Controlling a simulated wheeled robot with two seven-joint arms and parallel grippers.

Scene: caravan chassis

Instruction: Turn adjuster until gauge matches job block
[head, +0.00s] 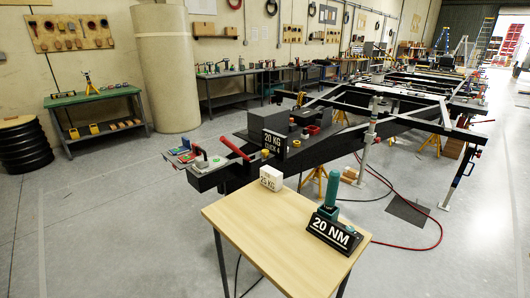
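A light wooden table (262,242) stands in front of me. On its right lies a black wedge-shaped block (331,233) lettered "20 NM" in white. A teal upright handle (331,190) with a wider teal base stands at or just behind the wedge; I cannot tell if they are joined. A small white block (271,178) with dark lettering, seemingly "25 KG", sits at the table's back edge. I cannot make out a gauge dial or which part is the adjuster. Neither gripper is in view.
The black caravan chassis (350,138) extends behind the table, with a red lever (234,147) at its near end. A red hose (428,247) lies on the floor at right. A green bench (93,97) stands at left. The table's front left is clear.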

